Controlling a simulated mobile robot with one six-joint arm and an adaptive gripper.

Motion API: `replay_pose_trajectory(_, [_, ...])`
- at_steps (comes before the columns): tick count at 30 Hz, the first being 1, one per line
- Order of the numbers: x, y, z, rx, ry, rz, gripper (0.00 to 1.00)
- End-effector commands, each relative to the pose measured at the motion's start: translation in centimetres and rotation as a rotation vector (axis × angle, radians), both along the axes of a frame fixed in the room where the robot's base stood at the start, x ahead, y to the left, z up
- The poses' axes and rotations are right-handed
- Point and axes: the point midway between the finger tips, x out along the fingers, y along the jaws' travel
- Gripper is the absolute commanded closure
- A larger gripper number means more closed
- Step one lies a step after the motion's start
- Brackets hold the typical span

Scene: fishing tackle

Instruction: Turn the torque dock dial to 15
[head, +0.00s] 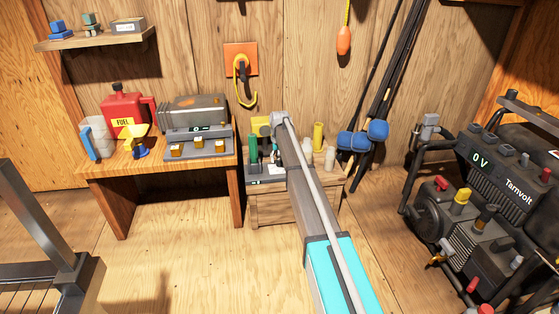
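My arm reaches from the bottom of the head view to a low wooden crate (292,209) against the back wall. A pale device (268,181) with a small dark display sits at the crate's front left, with a green-handled tool (253,151) standing at it. It may be the torque dock, but I cannot read a name or a number on it. No dial can be made out; my arm covers part of this area. My gripper (275,153) seems to be at the arm's far end, close above the device. Its fingers are too small and covered to tell if they are open.
Yellow and pale bottles (318,136) stand at the crate's right. A bench (110,163) at left holds a red fuel can (126,114) and a grey machine (194,113). Rods with blue floats (362,140) lean right. A Tarnvolt generator (478,205) reads 0 V. Front floor is mostly clear.

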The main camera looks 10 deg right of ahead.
Motion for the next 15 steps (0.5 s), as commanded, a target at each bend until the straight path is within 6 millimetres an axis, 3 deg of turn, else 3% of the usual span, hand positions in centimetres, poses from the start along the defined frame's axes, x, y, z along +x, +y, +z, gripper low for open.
replay_pose_trajectory(1, [0.01, -0.01, 0.0, 0.0, 0.0, 0.0, 0.54])
replay_pose_trajectory(9, [0.0, -0.03, -0.01, 0.0, 0.0, 0.0, 1.0])
replay_pose_trajectory(15, [0.0, -0.04, -0.01, 0.0, 0.0, 0.008, 1.0])
